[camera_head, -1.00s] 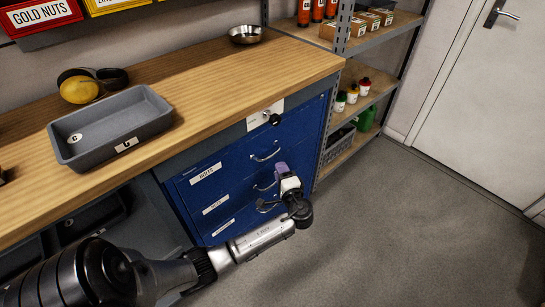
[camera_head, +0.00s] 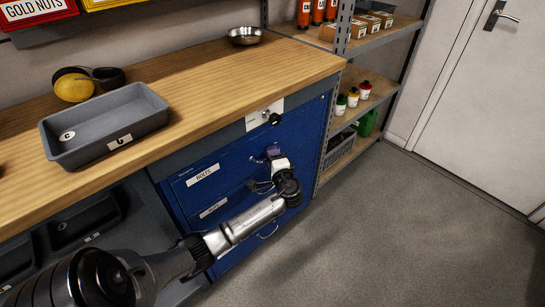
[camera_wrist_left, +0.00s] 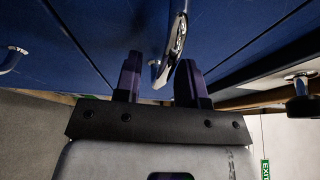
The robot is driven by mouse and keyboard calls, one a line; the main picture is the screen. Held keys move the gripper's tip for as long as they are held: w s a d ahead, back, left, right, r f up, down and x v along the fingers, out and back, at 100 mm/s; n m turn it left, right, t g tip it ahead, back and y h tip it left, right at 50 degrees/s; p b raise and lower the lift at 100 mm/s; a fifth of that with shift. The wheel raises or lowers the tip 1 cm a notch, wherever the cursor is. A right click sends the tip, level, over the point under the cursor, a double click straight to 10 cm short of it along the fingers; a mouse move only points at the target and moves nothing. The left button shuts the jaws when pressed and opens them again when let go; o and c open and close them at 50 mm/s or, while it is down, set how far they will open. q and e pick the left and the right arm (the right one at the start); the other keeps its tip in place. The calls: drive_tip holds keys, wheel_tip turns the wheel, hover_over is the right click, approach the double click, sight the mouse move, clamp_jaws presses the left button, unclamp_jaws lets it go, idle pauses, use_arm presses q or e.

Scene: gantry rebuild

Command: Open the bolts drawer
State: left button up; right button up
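The blue drawer cabinet (camera_head: 232,170) is under the workbench, with several drawers, all shut. The top drawer's label (camera_head: 202,175) seems to read NUTS; the label below (camera_head: 213,208) is too small to read for sure. My left gripper (camera_head: 272,155) is at the top drawer's front, by its handle, and hides most of that handle. In the left wrist view, the gripper's fingers (camera_wrist_left: 160,72) are apart, with a metal handle (camera_wrist_left: 178,42) showing between and just beyond them. Contact cannot be told. My right gripper is out of view.
A grey tray (camera_head: 105,125), a yellow item with ear cups (camera_head: 75,88) and a metal bowl (camera_head: 245,35) are on the wooden bench (camera_head: 205,80). A key lock (camera_head: 274,118) sits above the drawers. A shelf rack (camera_head: 345,85) stands right of the cabinet. The floor in front is clear.

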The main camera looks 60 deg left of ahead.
use_arm(q)
clamp_jaws()
drive_tip(key=shift+d+r, duration=0.1)
idle(0.4)
